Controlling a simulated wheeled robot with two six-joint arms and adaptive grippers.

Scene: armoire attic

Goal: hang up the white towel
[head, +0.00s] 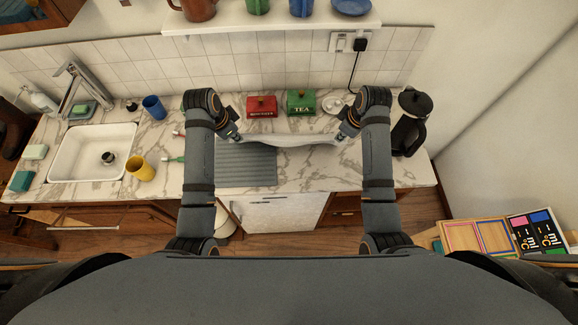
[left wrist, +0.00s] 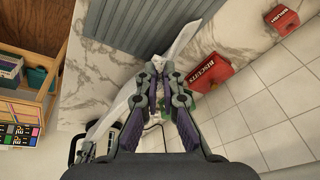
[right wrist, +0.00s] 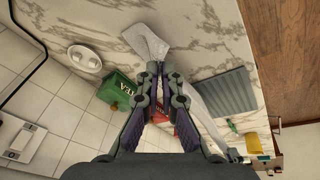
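The white towel (head: 290,142) is stretched as a narrow, slightly sagging strip between my two grippers, above the marble counter. My left gripper (head: 236,137) is shut on its left end. In the left wrist view the towel (left wrist: 184,40) shows on both sides of my left fingertips (left wrist: 160,75). My right gripper (head: 342,136) is shut on its right end. In the right wrist view a towel corner (right wrist: 145,42) sticks out past my right fingertips (right wrist: 160,73). No hook or rail for hanging is clear in these views.
A red biscuit tin (head: 262,107) and a green tea tin (head: 301,102) stand behind the towel. A grey ribbed drainboard (head: 246,168) lies below it.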

